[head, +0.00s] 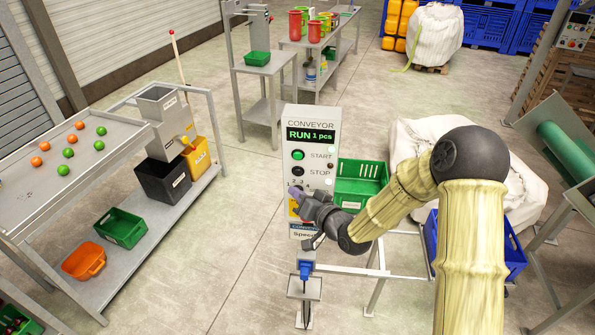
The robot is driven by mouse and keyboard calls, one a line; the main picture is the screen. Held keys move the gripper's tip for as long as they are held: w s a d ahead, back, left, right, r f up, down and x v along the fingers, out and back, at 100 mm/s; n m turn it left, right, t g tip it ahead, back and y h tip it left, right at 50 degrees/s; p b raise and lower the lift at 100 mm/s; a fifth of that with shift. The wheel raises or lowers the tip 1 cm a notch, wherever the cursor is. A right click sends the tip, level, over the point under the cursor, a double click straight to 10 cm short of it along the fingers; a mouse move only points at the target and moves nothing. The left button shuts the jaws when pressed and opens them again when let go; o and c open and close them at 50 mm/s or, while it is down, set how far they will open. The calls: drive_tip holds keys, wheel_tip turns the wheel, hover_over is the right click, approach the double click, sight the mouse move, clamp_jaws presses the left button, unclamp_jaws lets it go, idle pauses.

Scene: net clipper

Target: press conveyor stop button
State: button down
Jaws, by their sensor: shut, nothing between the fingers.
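The conveyor control box (311,140) is a grey upright panel in the middle of the head view. Its green display (311,135) reads "RUN 1 pcs". Below the display is a green START button (298,155). The black STOP button (298,171) sits just under it, and its face is in view. My gripper (293,191) is shut and empty in front of the panel, a little below the STOP button in the picture. I cannot tell whether it touches the panel. It hides part of the panel's lower controls.
A green crate (361,176) stands right of the panel, with a white sack (410,135) behind my arm. A sorting table (62,150) with orange and green balls is on the left. Open floor (240,220) lies between that table and the panel.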

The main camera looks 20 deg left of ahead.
sight(300, 181)
drive_tip(key=shift+w+a, duration=0.2)
drive_tip(key=shift+w, duration=0.85)
drive_tip(key=shift+w+a, duration=0.15)
drive_tip(key=shift+w, duration=0.9)
drive_tip(key=shift+d, duration=0.1)
drive_tip(key=shift+s, duration=0.1)
drive_tip(key=shift+s, duration=0.1)
drive_tip(key=shift+w, duration=0.3)
drive_tip(key=shift+w, duration=0.2)
